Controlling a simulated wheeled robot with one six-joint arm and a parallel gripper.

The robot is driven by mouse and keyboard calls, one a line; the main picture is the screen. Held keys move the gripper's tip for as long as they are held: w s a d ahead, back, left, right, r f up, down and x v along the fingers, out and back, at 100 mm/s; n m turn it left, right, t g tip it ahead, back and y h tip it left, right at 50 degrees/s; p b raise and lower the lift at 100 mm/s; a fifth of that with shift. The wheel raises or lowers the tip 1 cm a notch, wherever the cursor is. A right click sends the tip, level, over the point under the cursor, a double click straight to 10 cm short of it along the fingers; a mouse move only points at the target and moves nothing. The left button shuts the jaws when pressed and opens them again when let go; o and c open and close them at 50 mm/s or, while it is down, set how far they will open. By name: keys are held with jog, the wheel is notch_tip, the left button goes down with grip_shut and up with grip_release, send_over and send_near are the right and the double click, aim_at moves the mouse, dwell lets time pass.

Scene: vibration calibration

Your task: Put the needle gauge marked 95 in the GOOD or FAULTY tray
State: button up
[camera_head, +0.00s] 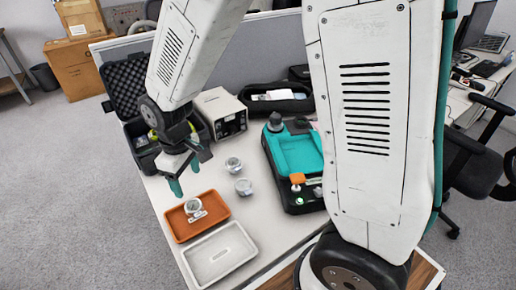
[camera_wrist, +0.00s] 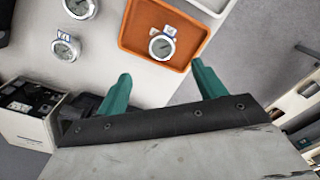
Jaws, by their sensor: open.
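A round needle gauge (camera_head: 193,205) with a white tag lies in the orange tray (camera_head: 180,228). It also shows in the wrist view (camera_wrist: 162,46). Two more gauges stand on the white table, one farther back (camera_head: 233,164) and one nearer (camera_head: 244,187). The number on each gauge is too small to read. An empty white tray (camera_head: 220,255) sits in front of the orange tray. No GOOD or FAULTY lettering is legible on either tray. My gripper (camera_head: 185,177) is open and empty, above the table behind and left of the orange tray; its teal fingers also show in the wrist view (camera_wrist: 162,72).
A white instrument box (camera_head: 221,112), an open black case (camera_head: 126,90) and a black pouch (camera_head: 277,98) stand at the back. A black and teal tool tray (camera_head: 296,155) lies right of the gauges. Some table between the gauges and trays is bare.

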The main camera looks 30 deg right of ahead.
jog(key=s+d+r+m, duration=0.2)
jog(key=s+d+r, duration=0.25)
jog(key=r, duration=0.25)
jog(key=s+d+r+m, duration=0.2)
jog(key=s+d+r, duration=0.25)
jog(key=r, duration=0.25)
jog(key=s+d+r+m, duration=0.1)
jog(key=s+d+r, duration=0.1)
jog(key=s, duration=0.3)
jog(key=s+d+r+m+t, duration=0.1)
jog(key=s+d+r+m, duration=0.1)
jog(key=s, duration=0.4)
jog(key=shift+s+d+r+m, duration=0.15)
jog(key=shift+d+r+m, duration=0.2)
jog(key=shift+d, duration=0.5)
